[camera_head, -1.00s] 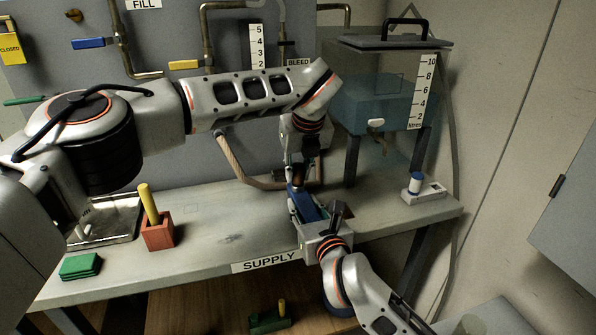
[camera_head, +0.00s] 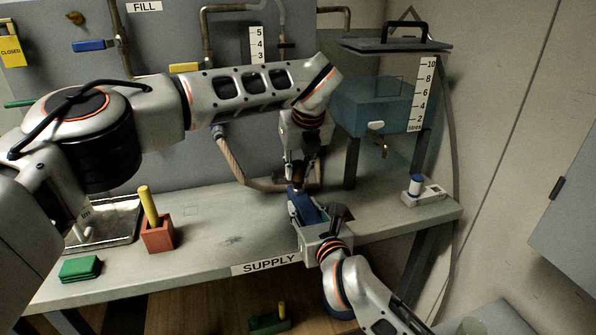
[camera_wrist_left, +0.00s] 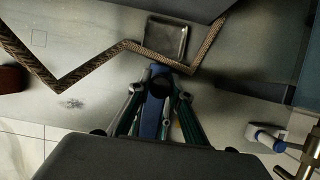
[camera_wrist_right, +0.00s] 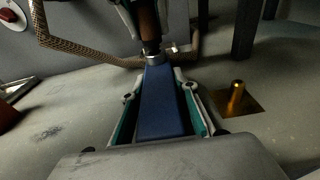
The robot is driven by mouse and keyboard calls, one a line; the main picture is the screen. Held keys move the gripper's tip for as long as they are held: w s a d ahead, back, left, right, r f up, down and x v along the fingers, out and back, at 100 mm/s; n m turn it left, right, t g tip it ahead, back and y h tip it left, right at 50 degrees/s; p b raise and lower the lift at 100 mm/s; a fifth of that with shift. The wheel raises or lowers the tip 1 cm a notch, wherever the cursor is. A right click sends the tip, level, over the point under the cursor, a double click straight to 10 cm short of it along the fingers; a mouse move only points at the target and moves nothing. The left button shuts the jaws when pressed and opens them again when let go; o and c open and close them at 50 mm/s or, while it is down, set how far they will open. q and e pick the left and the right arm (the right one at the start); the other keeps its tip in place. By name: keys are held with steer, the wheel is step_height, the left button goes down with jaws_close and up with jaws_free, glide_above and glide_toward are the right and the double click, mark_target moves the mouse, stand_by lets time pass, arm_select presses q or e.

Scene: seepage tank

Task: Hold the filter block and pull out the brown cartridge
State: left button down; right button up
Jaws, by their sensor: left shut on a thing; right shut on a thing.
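The blue filter block (camera_wrist_right: 158,105) is held between the fingers of my right gripper (camera_head: 306,214), which is shut on it above the bench. It also shows in the left wrist view (camera_wrist_left: 153,118). The brown cartridge (camera_wrist_right: 148,22) stands above the block's far end, over a metal collar (camera_wrist_right: 153,58). Its dark lower end meets the collar; I cannot tell how much of it is inside. My left gripper (camera_head: 299,172) is shut on the cartridge from above, and its fingers partly hide it in the head view.
A red block with a yellow peg (camera_head: 157,235) and a green block (camera_head: 80,268) stand on the left of the bench (camera_head: 215,250). A tank (camera_head: 375,105) on dark legs is at the back right. A braided hose (camera_wrist_right: 80,48) runs behind. A brass peg (camera_wrist_right: 236,98) stands close right.

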mark_target(297, 161)
arm_select(q)
steer(key=shift+r, duration=1.8)
arm_select(e)
steer(key=o, duration=1.3)
steer(key=shift+c, duration=0.2)
